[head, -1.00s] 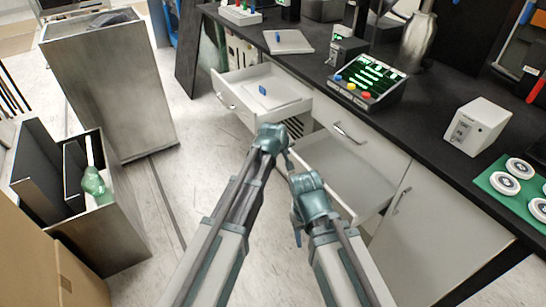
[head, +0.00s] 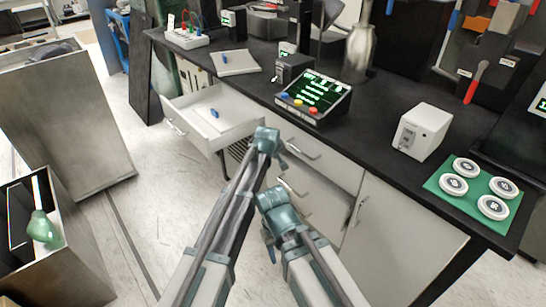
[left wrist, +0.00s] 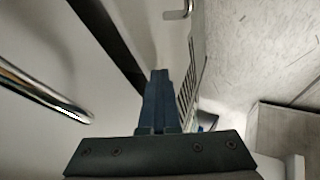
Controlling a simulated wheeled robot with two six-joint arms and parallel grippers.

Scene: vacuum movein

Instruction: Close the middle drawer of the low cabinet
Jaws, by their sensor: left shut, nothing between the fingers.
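The low cabinet (head: 383,222) stands under the black bench, with light grey fronts and metal handles. In the left wrist view the fingers (left wrist: 160,78) are shut and empty, close to pale fronts, with a metal handle (left wrist: 45,92) at left. My right gripper (head: 272,215) is lower, its fingers unclear.
The bench top (head: 372,122) holds several devices.

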